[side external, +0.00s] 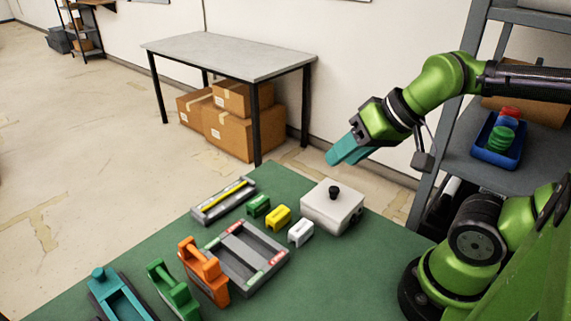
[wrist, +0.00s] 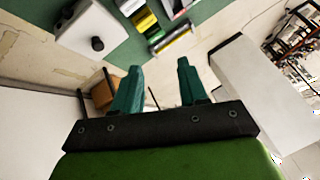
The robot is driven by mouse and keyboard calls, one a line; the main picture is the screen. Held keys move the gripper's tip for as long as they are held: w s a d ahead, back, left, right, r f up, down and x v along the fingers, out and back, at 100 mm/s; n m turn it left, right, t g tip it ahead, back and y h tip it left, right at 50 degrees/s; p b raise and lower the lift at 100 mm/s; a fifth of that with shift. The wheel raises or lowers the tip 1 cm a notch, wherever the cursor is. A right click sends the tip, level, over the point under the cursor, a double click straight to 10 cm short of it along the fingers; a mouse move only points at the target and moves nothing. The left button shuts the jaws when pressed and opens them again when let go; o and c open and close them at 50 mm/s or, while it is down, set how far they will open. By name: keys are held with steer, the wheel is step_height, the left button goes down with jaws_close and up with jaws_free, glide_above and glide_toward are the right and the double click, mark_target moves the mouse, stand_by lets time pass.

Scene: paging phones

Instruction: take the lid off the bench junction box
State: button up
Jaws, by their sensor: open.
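The bench junction box (side external: 331,212) is a light grey box on the green bench, toward its back right. Its lid has a black knob (side external: 334,192) standing up from the top, and the lid looks seated on the box. In the wrist view the box (wrist: 82,28) is at the upper left, with its knob (wrist: 97,43). My gripper (side external: 341,160) has teal fingers and is above and behind the box, well apart from it. In the wrist view the fingers (wrist: 155,80) are spread with nothing between them.
Green, yellow and white blocks (side external: 278,217) stand left of the box. A grey tray (side external: 240,262), a long grey holder (side external: 222,201), and orange (side external: 204,270), green (side external: 172,292) and teal (side external: 118,297) items sit further left. A shelf holds a blue bin (side external: 497,144) at right.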

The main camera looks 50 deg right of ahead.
steer(key=o, duration=0.3)
steer(key=n+g+h, duration=0.1)
steer(key=g+h, duration=0.1)
steer(key=g, duration=0.5)
glide_above(334, 188)
steer(key=f, duration=0.1)
step_height(334, 188, down, 11)
steer(key=shift+a+r, duration=0.1)
steer(key=shift+a, duration=0.05)
steer(key=shift+s+f, duration=0.1)
steer(key=shift+f, duration=2.75)
